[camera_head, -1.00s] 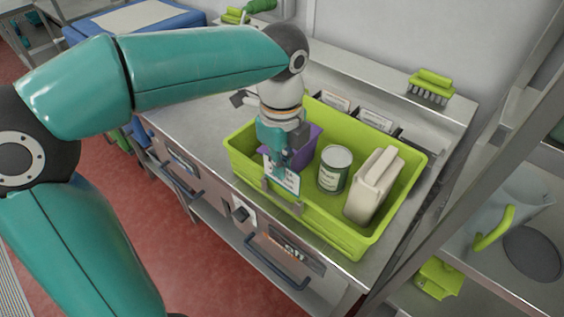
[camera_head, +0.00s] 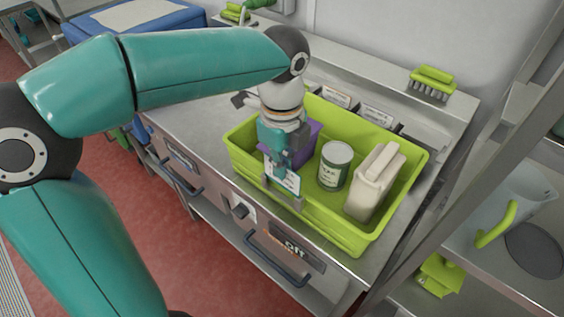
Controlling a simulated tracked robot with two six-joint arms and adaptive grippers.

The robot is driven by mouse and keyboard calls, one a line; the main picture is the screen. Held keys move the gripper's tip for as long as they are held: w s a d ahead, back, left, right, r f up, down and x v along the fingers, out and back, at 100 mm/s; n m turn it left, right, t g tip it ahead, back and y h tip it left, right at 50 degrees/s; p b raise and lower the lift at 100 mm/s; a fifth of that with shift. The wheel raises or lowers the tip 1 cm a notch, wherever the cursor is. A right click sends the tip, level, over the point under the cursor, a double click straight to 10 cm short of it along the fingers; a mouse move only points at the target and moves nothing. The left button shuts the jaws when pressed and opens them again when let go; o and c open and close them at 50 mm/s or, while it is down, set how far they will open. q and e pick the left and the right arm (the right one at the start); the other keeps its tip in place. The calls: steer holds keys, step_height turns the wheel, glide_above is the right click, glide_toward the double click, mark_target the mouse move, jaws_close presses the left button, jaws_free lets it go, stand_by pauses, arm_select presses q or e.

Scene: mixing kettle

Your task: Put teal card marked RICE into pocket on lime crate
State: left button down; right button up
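The lime crate (camera_head: 345,234) stands on the steel counter. It holds a purple box, a can and a beige jug. My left gripper (camera_head: 281,171) reaches down over the crate's near wall, pointing downward. It is shut on a small white and teal card (camera_head: 286,183), whose print is too small to read. The card is upright at the near wall, by a grey pocket (camera_head: 284,196) fixed there. The card's lower edge meets the pocket in the picture; I cannot tell how deep it sits. My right gripper is not in view.
The can (camera_head: 334,166), beige jug (camera_head: 374,182) and purple box (camera_head: 309,142) fill much of the crate. A lime brush (camera_head: 431,84) sits on the back ledge. A steel shelf post (camera_head: 462,165) rises at the right. Drawer handles (camera_head: 277,259) line the counter front.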

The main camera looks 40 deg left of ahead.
mark_target(282, 187)
arm_select(q)
steer(key=shift+f+b, duration=1.05)
steer(key=shift+f, duration=0.55)
steer(key=shift+f, duration=0.2)
steer(key=c, duration=1.2)
jaws_free()
steer(key=shift+c, duration=0.2)
steer(key=shift+o, duration=0.3)
steer(key=o, duration=0.4)
steer(key=shift+r, duration=0.15)
steer(key=shift+r+p, duration=3.25)
steer(key=shift+r, duration=0.2)
